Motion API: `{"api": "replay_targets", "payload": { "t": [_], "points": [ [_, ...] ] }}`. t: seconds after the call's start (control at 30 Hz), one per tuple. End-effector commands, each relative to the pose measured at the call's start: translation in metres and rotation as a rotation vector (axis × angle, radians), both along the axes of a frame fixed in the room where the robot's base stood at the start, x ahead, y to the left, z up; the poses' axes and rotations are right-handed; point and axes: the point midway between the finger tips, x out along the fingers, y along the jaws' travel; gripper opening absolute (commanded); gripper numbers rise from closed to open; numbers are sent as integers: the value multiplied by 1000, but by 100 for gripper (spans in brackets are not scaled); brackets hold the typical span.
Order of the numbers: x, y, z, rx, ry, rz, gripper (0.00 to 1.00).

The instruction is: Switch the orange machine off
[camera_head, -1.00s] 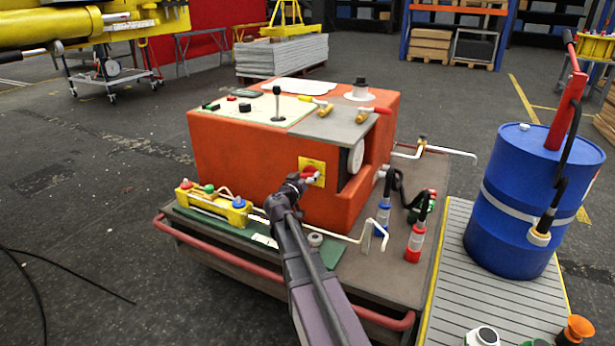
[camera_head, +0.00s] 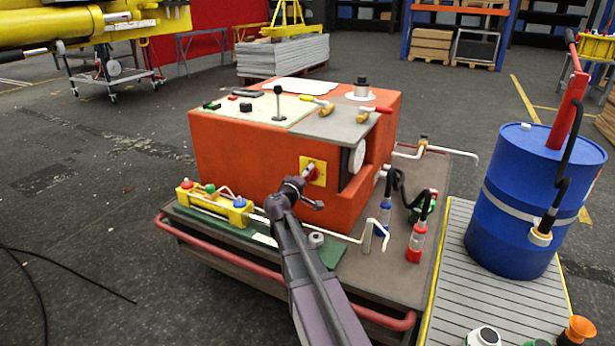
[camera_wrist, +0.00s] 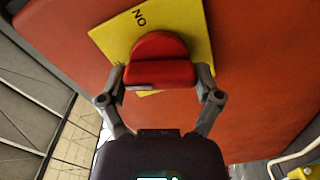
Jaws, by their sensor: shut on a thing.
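The orange machine (camera_head: 240,160) sits on a low cart. On its front is a yellow plate (camera_head: 318,165) with a red rotary switch knob (camera_head: 312,173). In the wrist view the red knob (camera_wrist: 160,72) stands on the yellow plate (camera_wrist: 112,38), which bears the word ON, upside down in this view. My gripper (camera_wrist: 161,78) is shut on the red knob, one finger at each end of its grip bar. In the head view my gripper (camera_head: 306,180) reaches the plate from the front and partly hides the knob.
A yellow valve block (camera_head: 215,205) and a white pipe (camera_head: 345,238) lie close around my arm on the cart. A blue drum (camera_head: 520,205) stands further right. Floor at left is mostly clear.

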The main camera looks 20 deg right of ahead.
Motion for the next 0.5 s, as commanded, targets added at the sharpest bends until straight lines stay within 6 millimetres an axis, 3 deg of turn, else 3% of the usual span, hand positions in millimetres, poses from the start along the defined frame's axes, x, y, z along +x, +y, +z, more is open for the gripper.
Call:
{"api": "replay_targets", "payload": {
  "t": [0.5],
  "points": [
    [-1,1,-2,-201,260,0,35]
  ]
}}
